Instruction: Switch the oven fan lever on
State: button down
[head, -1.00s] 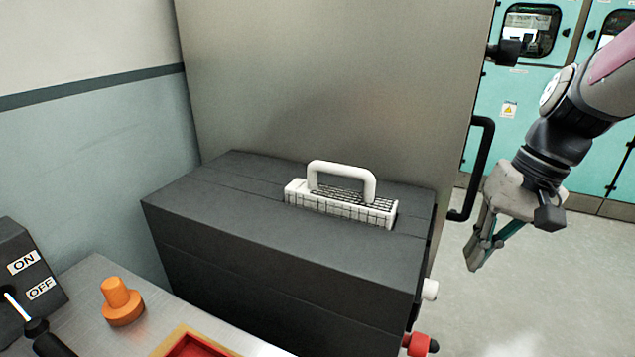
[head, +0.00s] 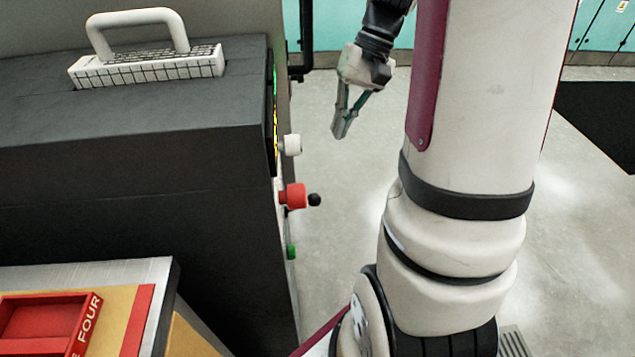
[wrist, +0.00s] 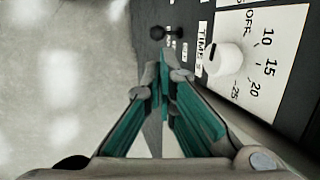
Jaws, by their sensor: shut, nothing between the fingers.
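The dark oven (head: 130,170) stands at the left in the head view, its control side facing right. A white dial (head: 291,145), a red knob (head: 296,196) with a black ball tip beside it, and a green knob (head: 291,251) stick out there. In the wrist view the panel shows a white timer dial (wrist: 222,59) and a black ball-ended part (wrist: 157,33); I cannot tell whether this is the fan lever. No fan label is readable. My gripper (head: 342,128) is shut and empty, pointing down beyond the panel; its fingertips (wrist: 160,72) appear apart from the knobs.
A white handle (head: 140,18) stands on the oven top. A bench with a red tray (head: 40,325) is at the lower left. My arm fills the right of the head view. Grey floor (head: 330,90) lies open right of the oven, with teal cabinets (head: 600,30) behind.

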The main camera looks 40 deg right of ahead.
aim_at(314, 194)
jog(key=b+x, duration=0.5)
jog(key=x, duration=0.9)
jog(key=shift+b, duration=0.3)
